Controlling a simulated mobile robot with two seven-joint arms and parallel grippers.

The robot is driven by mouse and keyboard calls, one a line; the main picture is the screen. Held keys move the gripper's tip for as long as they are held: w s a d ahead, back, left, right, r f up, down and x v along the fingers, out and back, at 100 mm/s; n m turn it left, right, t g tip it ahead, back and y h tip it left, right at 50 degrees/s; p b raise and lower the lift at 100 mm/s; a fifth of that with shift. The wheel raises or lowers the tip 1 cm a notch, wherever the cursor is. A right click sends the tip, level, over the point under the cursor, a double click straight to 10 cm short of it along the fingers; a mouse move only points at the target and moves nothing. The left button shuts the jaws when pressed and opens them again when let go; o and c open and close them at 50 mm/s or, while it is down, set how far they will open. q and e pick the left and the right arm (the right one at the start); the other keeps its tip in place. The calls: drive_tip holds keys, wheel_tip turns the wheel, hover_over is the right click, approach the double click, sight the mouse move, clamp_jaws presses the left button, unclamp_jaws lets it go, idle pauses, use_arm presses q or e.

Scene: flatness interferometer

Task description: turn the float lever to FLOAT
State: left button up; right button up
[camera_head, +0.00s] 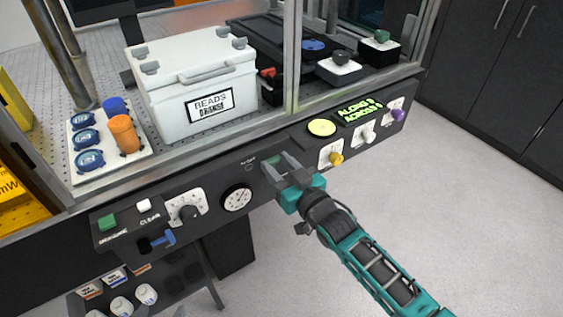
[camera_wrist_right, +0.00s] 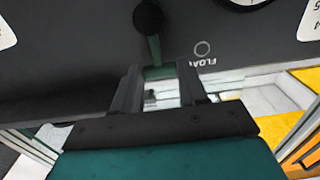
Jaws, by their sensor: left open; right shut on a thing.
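The float lever (camera_wrist_right: 153,48) is a green handle on a round dark pivot on the dark front panel. In the right wrist view it points from the pivot down between my fingertips. The FLOAT label (camera_wrist_right: 201,62), upside down, and a small ring mark lie beside it, to the right. My right gripper (camera_head: 277,164) is at the panel front, shut on the lever's end; it also shows in the right wrist view (camera_wrist_right: 160,76). In the head view the fingers hide most of the lever. My left gripper is not in view.
The panel also carries a round gauge (camera_head: 237,198), a grey dial (camera_head: 186,208), a blue lever (camera_head: 157,242), a yellow knob (camera_head: 335,158) and a purple knob (camera_head: 398,115). A white case (camera_head: 190,85) stands behind the panel. The floor at right is clear.

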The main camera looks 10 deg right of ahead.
drive_tip(key=shift+a, duration=0.1)
idle(0.4)
drive_tip(key=o, duration=1.1)
drive_tip(key=shift+c, duration=0.2)
drive_tip(key=v, duration=1.3)
drive_tip(key=s+d+f+m+g+h, duration=0.1)
drive_tip(key=s+f+g+h, duration=0.3)
drive_tip(key=s+f, duration=0.5)
wheel_tip(320, 180, down, 3)
drive_tip(key=shift+s+d+f+g, duration=0.25)
drive_tip(key=shift+d+g, duration=0.2)
drive_tip(key=shift+g, duration=0.65)
